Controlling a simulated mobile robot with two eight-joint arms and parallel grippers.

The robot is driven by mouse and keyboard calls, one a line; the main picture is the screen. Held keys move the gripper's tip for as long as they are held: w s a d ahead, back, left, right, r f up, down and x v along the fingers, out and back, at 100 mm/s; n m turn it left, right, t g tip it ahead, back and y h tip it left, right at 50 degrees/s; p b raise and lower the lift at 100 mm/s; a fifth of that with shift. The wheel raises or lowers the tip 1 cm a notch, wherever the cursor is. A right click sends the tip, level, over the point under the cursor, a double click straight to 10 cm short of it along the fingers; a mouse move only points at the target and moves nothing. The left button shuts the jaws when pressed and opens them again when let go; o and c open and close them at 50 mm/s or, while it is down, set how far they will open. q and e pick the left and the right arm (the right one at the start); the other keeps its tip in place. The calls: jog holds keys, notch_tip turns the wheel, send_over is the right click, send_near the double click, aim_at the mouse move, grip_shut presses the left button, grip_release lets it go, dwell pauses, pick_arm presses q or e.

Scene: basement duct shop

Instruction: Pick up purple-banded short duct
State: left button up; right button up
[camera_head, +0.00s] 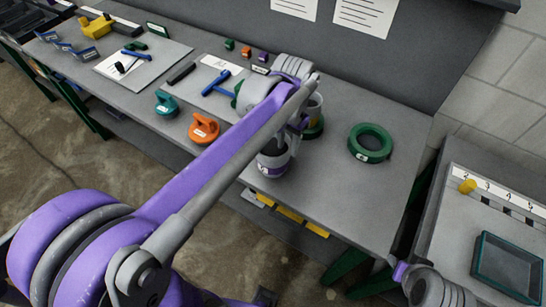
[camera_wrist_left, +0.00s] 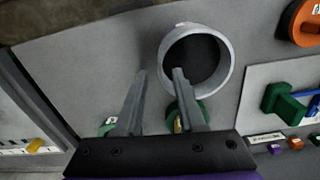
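The purple-banded short duct (camera_head: 272,163) stands upright near the front edge of the bench in the head view, with a white label on its band. In the left wrist view I look down into its round grey rim (camera_wrist_left: 228,62). My left gripper (camera_wrist_left: 159,72) is open. One fingertip overlaps the duct's opening and the other lies outside its rim in that view; I cannot tell whether they touch it. In the head view my left gripper (camera_head: 292,130) is just above and behind the duct, partly hidden by its own arm. My right gripper is not in view.
A green ring (camera_head: 370,143) lies to the right on the bench. Orange (camera_head: 204,129) and teal (camera_head: 166,103) round pieces lie to the left. A green-based cylinder (camera_head: 315,128) stands close behind the duct. A side table with a dark tray (camera_head: 508,265) is at right.

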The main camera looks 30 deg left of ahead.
aim_at(287, 152)
pick_arm(q)
notch_tip(287, 152, down, 4)
jog(key=shift+r, duration=0.1)
grip_shut()
dwell(1.5)
